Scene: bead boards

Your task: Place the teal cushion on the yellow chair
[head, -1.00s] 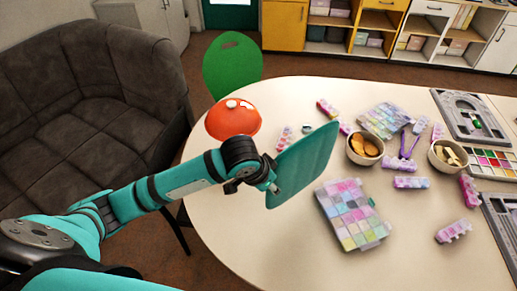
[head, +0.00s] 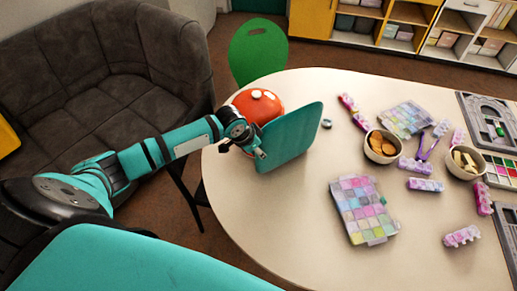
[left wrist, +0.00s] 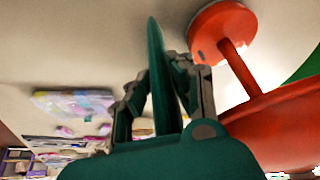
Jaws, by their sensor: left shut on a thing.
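The teal cushion (head: 289,137) is a thin, flat square held on edge above the near left part of the round-ended table. My left gripper (head: 258,150) is shut on its edge. In the left wrist view the cushion (left wrist: 156,75) stands edge-on between the two fingers of the gripper (left wrist: 158,100). A yellow piece (head: 8,138) shows at the far left edge, beside the sofa; it may be part of the yellow chair, but most of it is cut off. My right gripper is not in view.
A red lamp (head: 257,103) stands close behind the cushion; its round base (left wrist: 222,32) shows in the left wrist view. A green chair (head: 257,50) is behind the table (head: 285,215). Bead boxes (head: 363,210) and bowls (head: 382,147) lie right. A grey sofa (head: 95,65) stands left.

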